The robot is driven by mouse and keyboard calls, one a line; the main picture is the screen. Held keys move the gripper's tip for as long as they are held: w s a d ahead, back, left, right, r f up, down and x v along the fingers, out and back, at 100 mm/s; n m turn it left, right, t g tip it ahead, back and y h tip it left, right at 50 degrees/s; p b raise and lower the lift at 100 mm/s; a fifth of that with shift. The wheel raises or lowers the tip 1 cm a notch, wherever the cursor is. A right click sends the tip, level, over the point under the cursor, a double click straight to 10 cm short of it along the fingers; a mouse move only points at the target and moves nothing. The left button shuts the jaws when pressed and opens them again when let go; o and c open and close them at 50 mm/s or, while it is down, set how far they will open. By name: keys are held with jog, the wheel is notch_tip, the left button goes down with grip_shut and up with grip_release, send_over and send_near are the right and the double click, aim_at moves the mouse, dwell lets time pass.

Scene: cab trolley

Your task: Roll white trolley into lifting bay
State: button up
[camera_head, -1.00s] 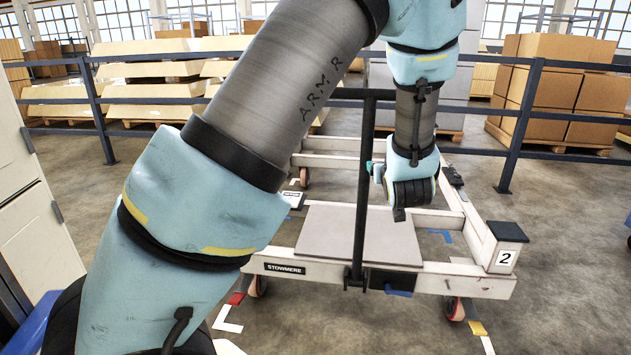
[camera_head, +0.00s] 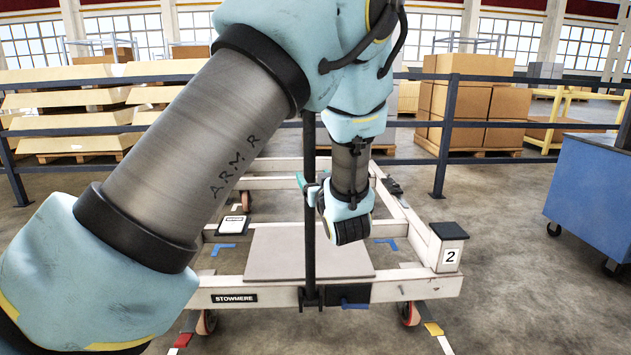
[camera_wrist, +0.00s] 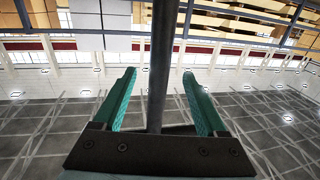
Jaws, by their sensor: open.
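The white trolley (camera_head: 405,288) is a low frame on red-rimmed wheels, with a STOWMERE label and a corner post marked 2. Its black upright handle pole (camera_head: 309,240) stands at the near side. My gripper (camera_head: 305,184) is at the pole, partly hidden by the pole and my wrist. In the wrist view, the pole (camera_wrist: 161,75) rises between the two teal fingers of my open gripper (camera_wrist: 160,95), with gaps on both sides.
A dark rail fence (camera_head: 447,140) runs behind the trolley, with stacked cartons (camera_head: 490,105) and pallets of boards (camera_head: 65,130) beyond. A blue wheeled cabinet (camera_head: 590,190) stands at right. Bare floor lies between it and the trolley.

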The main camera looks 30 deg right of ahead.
jog(key=x, duration=0.8)
jog(key=shift+w, duration=0.35)
grip_shut()
dwell(1.0)
